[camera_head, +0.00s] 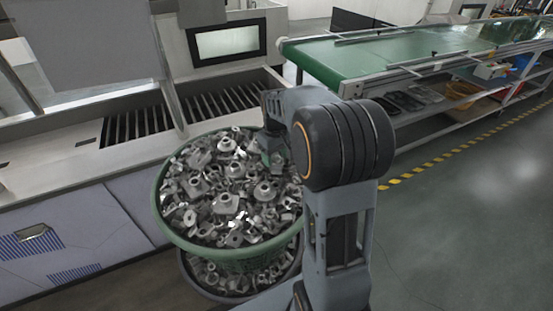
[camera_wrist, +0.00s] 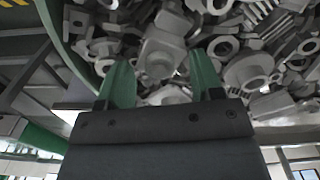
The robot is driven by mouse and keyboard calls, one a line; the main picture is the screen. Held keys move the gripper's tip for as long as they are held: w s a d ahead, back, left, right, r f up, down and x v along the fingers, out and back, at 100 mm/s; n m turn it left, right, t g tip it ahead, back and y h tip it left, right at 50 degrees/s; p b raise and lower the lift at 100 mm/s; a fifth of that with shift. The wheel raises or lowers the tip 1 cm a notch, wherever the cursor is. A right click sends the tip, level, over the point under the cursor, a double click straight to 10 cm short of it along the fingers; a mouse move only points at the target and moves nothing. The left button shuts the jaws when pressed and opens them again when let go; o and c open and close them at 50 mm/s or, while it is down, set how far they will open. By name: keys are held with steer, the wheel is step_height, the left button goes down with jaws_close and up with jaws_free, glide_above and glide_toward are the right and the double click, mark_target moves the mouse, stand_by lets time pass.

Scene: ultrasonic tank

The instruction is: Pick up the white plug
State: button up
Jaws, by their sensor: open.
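A green round basket (camera_head: 165,228) is heaped with grey metal parts (camera_head: 225,185). I cannot pick out a white plug for certain; a few small bright patches show among the parts in the head view. My gripper (camera_wrist: 160,68) is open, with its two green fingers apart and pointing at the heap. A pale grey part (camera_wrist: 162,50) lies in line with the gap between the fingers, and no part is visibly gripped. In the head view my gripper is at the basket's right rear side, partly hidden by my arm.
A dark basket (camera_head: 205,287) with more metal parts stands beneath the green one. A steel tank bench (camera_head: 85,155) with slatted openings is behind and left. A green conveyor table (camera_head: 370,55) is at the back right. The floor (camera_head: 465,225) at right is clear.

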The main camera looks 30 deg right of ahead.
steer(key=shift+c, duration=0.4)
steer(key=c, duration=0.9)
